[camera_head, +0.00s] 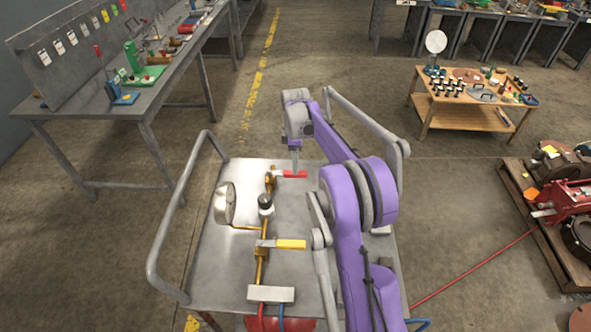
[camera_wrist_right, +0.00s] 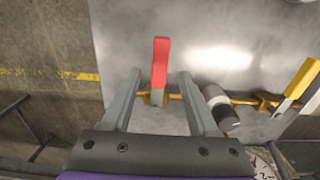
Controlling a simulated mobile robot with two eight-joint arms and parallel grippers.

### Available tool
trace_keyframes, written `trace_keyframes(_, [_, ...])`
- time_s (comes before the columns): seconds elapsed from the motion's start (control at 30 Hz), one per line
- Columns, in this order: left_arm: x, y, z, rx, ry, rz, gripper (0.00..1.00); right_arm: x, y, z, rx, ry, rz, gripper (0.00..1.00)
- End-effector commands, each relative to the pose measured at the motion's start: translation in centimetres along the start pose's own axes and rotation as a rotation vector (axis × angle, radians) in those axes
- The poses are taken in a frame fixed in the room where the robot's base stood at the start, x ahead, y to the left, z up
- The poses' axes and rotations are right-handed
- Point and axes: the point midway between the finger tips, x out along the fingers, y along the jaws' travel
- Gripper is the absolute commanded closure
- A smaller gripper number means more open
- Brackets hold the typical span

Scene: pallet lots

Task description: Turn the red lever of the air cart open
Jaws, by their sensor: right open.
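The air cart (camera_head: 215,265) is a grey metal cart with a brass pipe along its top. The red lever (camera_head: 293,174) sits at the pipe's far end, pointing right. In the right wrist view the red lever (camera_wrist_right: 160,62) stands between the two spread fingers of my right gripper (camera_wrist_right: 160,76), with space on both sides. In the head view that gripper (camera_head: 295,166) reaches down at the lever, its fingers partly hidden. A yellow lever (camera_head: 291,244) is on the nearer part of the pipe; it also shows in the wrist view (camera_wrist_right: 302,78). My left gripper is out of view.
A round gauge (camera_head: 226,203) and a dark-topped fitting (camera_head: 265,202) stand by the pipe. A handrail (camera_head: 165,225) edges the cart's left side. A workbench (camera_head: 85,100) is at left, a wooden table (camera_head: 470,112) at far right, and a loaded pallet (camera_head: 550,230) at right.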

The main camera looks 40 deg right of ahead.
Motion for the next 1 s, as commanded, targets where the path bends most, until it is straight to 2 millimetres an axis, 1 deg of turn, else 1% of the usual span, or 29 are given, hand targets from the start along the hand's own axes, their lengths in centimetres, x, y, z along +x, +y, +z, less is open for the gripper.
trace_keyframes(0.03, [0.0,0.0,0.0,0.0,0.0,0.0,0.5,1.0,0.0,0.0,0.0,0.0,0.0,0.4])
trace_keyframes(0.1, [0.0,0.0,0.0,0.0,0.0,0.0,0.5,2.0,0.0,0.0,0.0,0.0,0.0,0.4])
trace_keyframes(0.23, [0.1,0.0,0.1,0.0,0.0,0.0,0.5,3.3,0.0,0.0,0.0,0.0,0.0,0.4])
trace_keyframes(0.37, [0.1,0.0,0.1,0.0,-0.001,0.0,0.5,3.8,0.0,0.0,0.0,0.0,0.001,0.4])
trace_keyframes(0.6, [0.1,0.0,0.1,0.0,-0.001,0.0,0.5,3.9,0.0,0.0,0.001,0.0,0.001,0.4])
trace_keyframes(0.67, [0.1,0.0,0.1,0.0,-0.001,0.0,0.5,3.9,0.0,0.0,0.001,0.0,0.001,0.49])
trace_keyframes(0.7, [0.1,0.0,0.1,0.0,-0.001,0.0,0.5,3.9,0.0,0.0,0.001,0.0,0.001,0.56])
trace_keyframes(0.77, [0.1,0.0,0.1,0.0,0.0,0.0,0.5,3.9,0.0,0.0,0.001,0.0,0.001,0.67])
trace_keyframes(0.8, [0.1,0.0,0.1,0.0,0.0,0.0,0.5,3.9,0.0,0.0,0.001,0.0,0.001,0.74])
trace_keyframes(0.93, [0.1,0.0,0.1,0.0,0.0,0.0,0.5,3.8,0.0,0.0,0.001,0.0,0.001,0.98])
trace_keyframes(0.97, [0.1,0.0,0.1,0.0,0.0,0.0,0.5,3.8,0.0,0.0,0.001,0.0,0.001,1.0])
trace_keyframes(1.0, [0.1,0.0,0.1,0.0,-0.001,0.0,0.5,3.8,0.0,0.0,0.001,0.0,0.001,1.0])
